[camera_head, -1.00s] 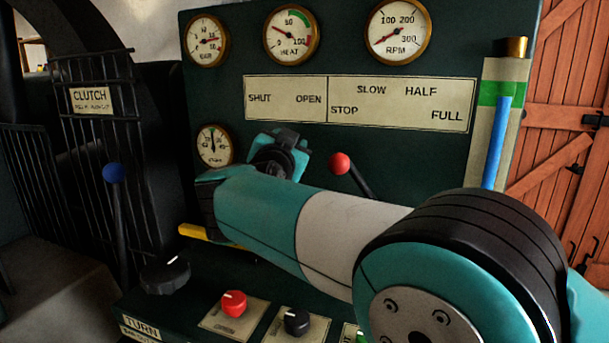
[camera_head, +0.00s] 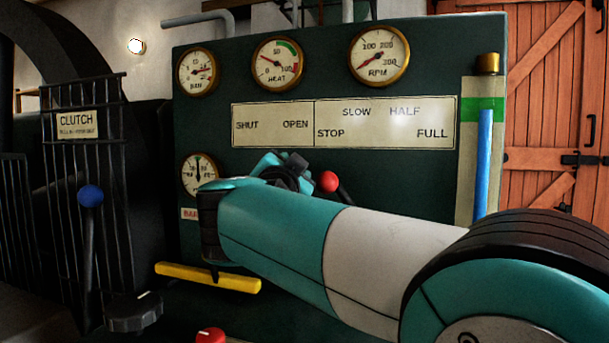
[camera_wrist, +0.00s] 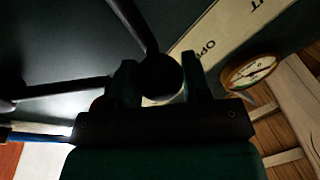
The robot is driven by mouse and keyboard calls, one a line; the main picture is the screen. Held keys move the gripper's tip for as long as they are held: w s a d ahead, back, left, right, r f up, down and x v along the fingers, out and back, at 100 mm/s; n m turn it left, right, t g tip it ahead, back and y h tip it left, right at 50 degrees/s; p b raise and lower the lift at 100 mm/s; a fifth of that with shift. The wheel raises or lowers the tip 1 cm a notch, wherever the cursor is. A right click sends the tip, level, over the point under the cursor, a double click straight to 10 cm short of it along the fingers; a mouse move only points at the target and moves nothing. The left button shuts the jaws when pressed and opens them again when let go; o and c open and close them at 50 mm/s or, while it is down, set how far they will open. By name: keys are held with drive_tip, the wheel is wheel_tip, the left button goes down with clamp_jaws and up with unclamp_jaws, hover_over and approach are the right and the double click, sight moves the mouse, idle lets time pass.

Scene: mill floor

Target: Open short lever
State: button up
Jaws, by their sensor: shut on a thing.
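The short lever shows in the wrist view as a dark rod (camera_wrist: 138,25) ending in a dark round knob (camera_wrist: 161,76). My gripper (camera_wrist: 160,73) has its two fingers on either side of this knob and is shut on it. In the head view my gripper (camera_head: 284,172) is at the panel, below the word OPEN on the SHUT/OPEN plate (camera_head: 272,140). My arm hides the short lever there.
A red-knobbed lever (camera_head: 329,181) stands close to the right of my gripper. A yellow bar (camera_head: 208,277) sticks out below my arm. A blue-knobbed lever (camera_head: 90,196) stands at the left by the clutch cage. Gauges line the panel top.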

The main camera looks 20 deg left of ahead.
drive_tip(key=shift+d, duration=0.1)
drive_tip(key=o, duration=1.3)
